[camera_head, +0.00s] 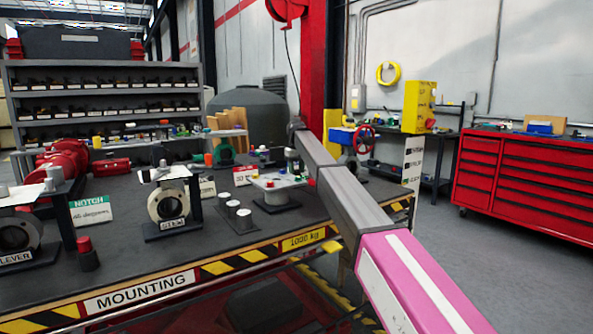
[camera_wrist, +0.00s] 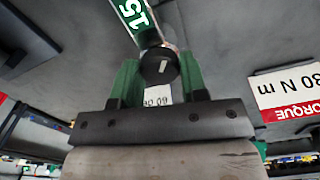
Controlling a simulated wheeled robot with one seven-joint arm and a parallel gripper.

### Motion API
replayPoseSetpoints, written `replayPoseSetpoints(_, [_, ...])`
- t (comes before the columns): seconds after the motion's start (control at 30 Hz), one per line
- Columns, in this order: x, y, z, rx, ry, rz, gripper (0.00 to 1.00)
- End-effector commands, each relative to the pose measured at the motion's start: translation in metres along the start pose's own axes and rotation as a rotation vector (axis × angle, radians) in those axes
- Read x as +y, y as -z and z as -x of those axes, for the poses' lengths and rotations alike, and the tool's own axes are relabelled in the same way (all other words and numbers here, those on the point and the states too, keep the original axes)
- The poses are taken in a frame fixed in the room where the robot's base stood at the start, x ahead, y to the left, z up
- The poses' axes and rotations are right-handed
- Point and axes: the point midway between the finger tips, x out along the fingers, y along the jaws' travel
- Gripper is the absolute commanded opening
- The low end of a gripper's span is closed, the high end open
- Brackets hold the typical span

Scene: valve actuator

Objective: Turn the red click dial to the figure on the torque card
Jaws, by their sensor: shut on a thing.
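In the wrist view my gripper (camera_wrist: 158,75) has its green fingers closed on the sides of a small round dial (camera_wrist: 161,66). The dial's near face is dark with a pale pointer line, and a little red shows behind it. A white label with upside-down figures (camera_wrist: 157,95) shows between the fingers. The torque card (camera_wrist: 288,88), white with a red band, is at the right; it reads "N m" after a figure that looks like 30 or 80. In the head view the card (camera_head: 243,176) is small, and my arm hides most of the gripper and dial.
In the head view the workbench (camera_head: 150,258) holds a notch card (camera_head: 91,211), a valve body (camera_head: 167,205), a white-topped stand (camera_head: 277,183) and a blue valve with red wheel (camera_head: 352,138).

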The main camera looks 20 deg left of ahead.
Motion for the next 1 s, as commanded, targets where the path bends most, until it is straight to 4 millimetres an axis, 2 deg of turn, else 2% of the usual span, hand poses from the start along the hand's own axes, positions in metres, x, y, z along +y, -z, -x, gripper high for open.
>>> replayPoseSetpoints(0.3, [-0.0001,0.0001,0.0005,0.000,0.000,-0.102,0.16])
replayPoseSetpoints(0.77, [-0.0002,0.0001,0.0006,0.001,0.000,-0.114,0.16])
replayPoseSetpoints(0.8, [-0.0002,0.0001,0.0006,0.001,0.000,-0.113,0.50])
replayPoseSetpoints(0.83, [-0.0002,0.0001,0.0006,0.001,0.000,-0.113,0.59])
replayPoseSetpoints(0.87, [-0.0002,0.0001,0.0006,0.001,0.000,-0.113,0.66])
replayPoseSetpoints(1.0, [-0.0001,0.0001,0.0003,0.000,0.000,-0.113,0.66])
